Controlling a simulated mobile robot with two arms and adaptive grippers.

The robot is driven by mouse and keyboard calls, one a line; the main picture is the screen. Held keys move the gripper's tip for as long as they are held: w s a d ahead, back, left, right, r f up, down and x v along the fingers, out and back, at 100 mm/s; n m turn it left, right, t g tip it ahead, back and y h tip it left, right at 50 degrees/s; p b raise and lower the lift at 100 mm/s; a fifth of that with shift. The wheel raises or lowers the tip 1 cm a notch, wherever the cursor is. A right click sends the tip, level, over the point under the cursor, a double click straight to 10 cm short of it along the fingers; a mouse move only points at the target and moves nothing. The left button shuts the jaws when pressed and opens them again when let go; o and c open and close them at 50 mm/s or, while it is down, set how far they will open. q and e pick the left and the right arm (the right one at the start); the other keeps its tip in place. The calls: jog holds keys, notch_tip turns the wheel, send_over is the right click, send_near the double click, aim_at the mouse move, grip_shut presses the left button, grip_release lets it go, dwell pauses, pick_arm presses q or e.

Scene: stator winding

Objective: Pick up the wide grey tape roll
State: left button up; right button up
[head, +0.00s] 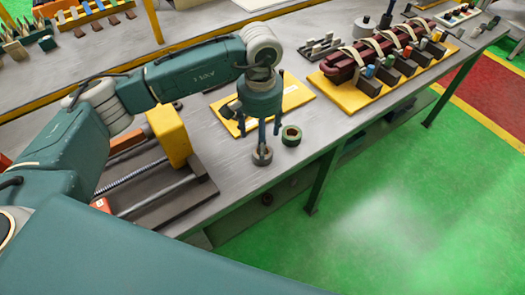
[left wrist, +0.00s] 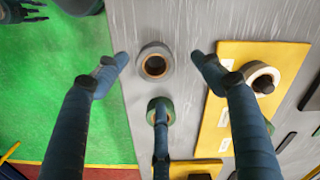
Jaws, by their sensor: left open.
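The wide grey tape roll (head: 262,157) lies flat near the table's front edge. In the left wrist view the grey roll (left wrist: 155,47) shows its brown core, between and slightly beyond two of my fingertips. My left gripper (head: 262,133) points down just above the roll, fingers spread and empty. In the left wrist view its fingers (left wrist: 160,75) are apart and do not visibly touch the roll. A green tape roll (head: 291,135) lies close beside the grey one, and it also shows in the left wrist view (left wrist: 151,104), partly behind a finger. A dark fingered shape at that view's top left corner may be my right gripper, cut off.
A yellow board (head: 298,92) lies behind the gripper, with a whitish roll (left wrist: 250,70) on it. A yellow-blocked screw fixture (head: 170,135) stands left of the rolls. A yellow tray with a maroon stator piece (head: 370,60) stands at the right. The table edge is close in front.

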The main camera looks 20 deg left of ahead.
pick_arm(q)
jog(key=shift+f, duration=0.4)
jog(key=f+p, duration=0.2)
jog(key=f, duration=0.1)
jog(key=f+p, duration=0.1)
jog(key=shift+s+d+f, duration=0.3)
jog(key=shift+s+f, duration=0.05)
jog(key=shift+f, duration=0.05)
jog(key=shift+w+f, duration=0.1)
jog(key=shift+f, duration=0.2)
jog(key=c, duration=1.3)
